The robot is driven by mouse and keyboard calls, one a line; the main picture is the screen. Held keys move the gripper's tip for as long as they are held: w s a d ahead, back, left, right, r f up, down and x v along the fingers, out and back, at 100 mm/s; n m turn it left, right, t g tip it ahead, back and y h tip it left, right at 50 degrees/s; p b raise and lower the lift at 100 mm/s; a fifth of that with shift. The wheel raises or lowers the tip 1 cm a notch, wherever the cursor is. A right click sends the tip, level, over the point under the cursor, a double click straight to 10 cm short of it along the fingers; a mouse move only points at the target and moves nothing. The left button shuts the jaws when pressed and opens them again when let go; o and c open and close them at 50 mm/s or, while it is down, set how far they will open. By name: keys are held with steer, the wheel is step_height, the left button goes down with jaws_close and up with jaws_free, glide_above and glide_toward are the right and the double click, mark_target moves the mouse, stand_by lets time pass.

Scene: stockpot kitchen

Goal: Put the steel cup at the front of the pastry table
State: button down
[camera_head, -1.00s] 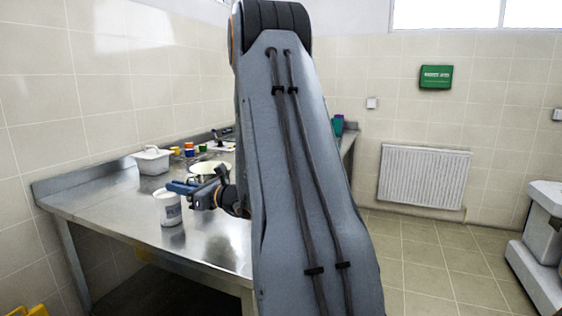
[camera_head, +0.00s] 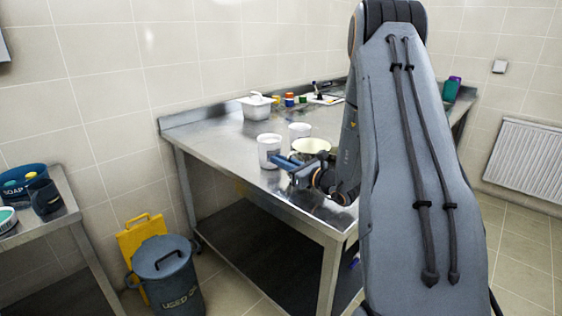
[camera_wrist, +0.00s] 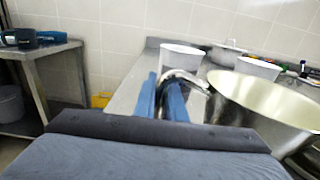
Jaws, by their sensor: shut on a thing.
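My gripper (camera_head: 284,162) is at the near side of the metal pastry table (camera_head: 232,152). Its blue fingers are shut on the curved shiny handle of the steel cup (camera_head: 312,146). In the wrist view the cup (camera_wrist: 262,100) is large, wide-mouthed and pale inside, to the right of the fingers (camera_wrist: 172,100). Its mouth faces up and looks empty where I see in. My arm and gripper hide its lower part in the head view. I cannot tell whether its base touches the tabletop.
Two white tubs (camera_head: 269,152) (camera_head: 299,131) stand close beyond my gripper. A white lidded container (camera_head: 257,106) and small coloured jars (camera_head: 289,99) are farther back. The table's left part is clear. A grey bin (camera_head: 165,270) and a side table (camera_head: 45,225) stand left.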

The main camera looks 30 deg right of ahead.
steer(key=shift+f, duration=0.15)
steer(key=shift+f, duration=0.15)
steer(key=c, duration=1.8)
jaws_free()
